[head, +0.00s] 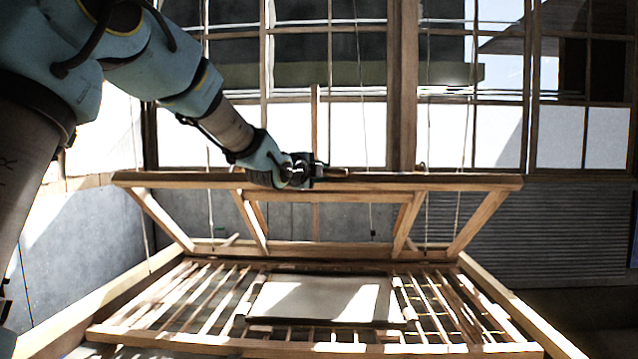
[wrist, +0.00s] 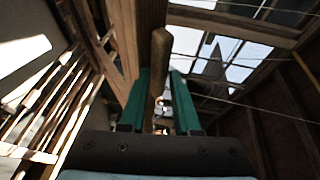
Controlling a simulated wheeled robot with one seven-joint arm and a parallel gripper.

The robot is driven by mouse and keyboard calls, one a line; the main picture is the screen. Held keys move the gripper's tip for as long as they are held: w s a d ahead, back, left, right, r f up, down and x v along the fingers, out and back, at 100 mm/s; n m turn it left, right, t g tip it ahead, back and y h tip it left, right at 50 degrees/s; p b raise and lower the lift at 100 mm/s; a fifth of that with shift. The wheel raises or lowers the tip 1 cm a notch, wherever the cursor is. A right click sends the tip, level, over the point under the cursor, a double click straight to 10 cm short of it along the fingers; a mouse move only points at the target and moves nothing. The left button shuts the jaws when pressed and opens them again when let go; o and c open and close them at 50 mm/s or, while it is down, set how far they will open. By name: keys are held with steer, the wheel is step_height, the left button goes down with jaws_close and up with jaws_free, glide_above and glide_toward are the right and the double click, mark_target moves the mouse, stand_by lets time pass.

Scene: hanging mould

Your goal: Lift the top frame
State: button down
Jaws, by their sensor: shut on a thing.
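The top frame (head: 440,182) is a wooden frame, raised and tilted above the slatted lower frame (head: 230,345). Its near bar is up high and its side bars slope down to the back. My gripper (head: 328,172) is at the middle of the raised bar. In the wrist view, the green fingers of my gripper (wrist: 162,100) are on both sides of a rounded wooden handle (wrist: 161,50) and shut on it. The part of the handle deep between the fingers is partly hidden.
A pale flat panel (head: 318,300) lies on the slats in the middle of the lower frame. Thin cords hang down around the top frame. A gridded window wall (head: 345,130) and a thick wooden post (head: 402,90) stand behind.

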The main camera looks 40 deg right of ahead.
steer(key=shift+r, duration=0.15)
steer(key=c, duration=0.8)
jaws_free()
steer(key=shift+o, duration=0.2)
steer(key=shift+a, duration=0.15)
steer(key=b+v, duration=0.4)
steer(key=v, duration=0.6)
steer(key=shift+s+a, duration=0.15)
steer(key=shift+s, duration=0.05)
